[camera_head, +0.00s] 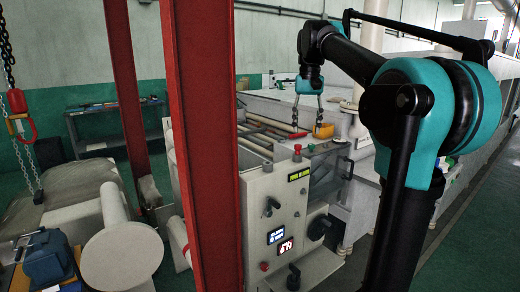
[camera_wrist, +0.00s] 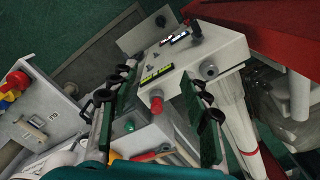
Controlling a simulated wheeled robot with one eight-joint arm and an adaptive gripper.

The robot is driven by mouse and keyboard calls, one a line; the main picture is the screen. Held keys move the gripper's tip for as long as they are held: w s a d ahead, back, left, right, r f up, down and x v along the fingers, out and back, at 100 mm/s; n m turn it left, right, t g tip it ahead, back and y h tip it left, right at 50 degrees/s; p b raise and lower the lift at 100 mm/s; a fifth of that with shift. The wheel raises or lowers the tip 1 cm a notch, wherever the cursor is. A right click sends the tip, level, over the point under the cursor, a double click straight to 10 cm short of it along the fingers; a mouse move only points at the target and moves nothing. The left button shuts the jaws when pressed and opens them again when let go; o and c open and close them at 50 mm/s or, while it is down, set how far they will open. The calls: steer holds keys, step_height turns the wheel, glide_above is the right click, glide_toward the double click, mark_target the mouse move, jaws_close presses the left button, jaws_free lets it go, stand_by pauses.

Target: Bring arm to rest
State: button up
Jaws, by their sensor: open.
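My arm reaches from the right of the head view over a grey control box (camera_head: 272,210). My gripper (camera_head: 308,119) hangs fingers-down above the machine top behind the box. In the wrist view my gripper (camera_wrist: 157,80) has its two fingers spread wide apart, with nothing between them held. The control box also shows in the wrist view (camera_wrist: 212,52), beyond the fingertips. A red button (camera_wrist: 157,104) shows between the fingers. I cannot tell how far the fingertips are from the machine.
A red steel post (camera_head: 200,150) stands close in front of the control box, with another red post (camera_head: 126,90) to its left. A chain with a red hook (camera_head: 17,102) hangs at far left. A large pale roller (camera_head: 122,256) and blue motor (camera_head: 48,258) fill the lower left.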

steer(key=s+d+f+n+t, duration=0.1)
steer(key=s+f, duration=0.3)
steer(key=f, duration=0.7)
steer(key=s+d+f+t, duration=0.1)
steer(key=s+d+f, duration=0.15)
steer(key=f, duration=0.95)
steer(key=s+f+t, duration=0.2)
steer(key=s+f, duration=1.4)
steer(key=f, duration=0.2)
steer(key=shift+s+d+n, duration=0.15)
steer(key=shift+d+n, duration=0.15)
steer(key=shift+n, duration=0.1)
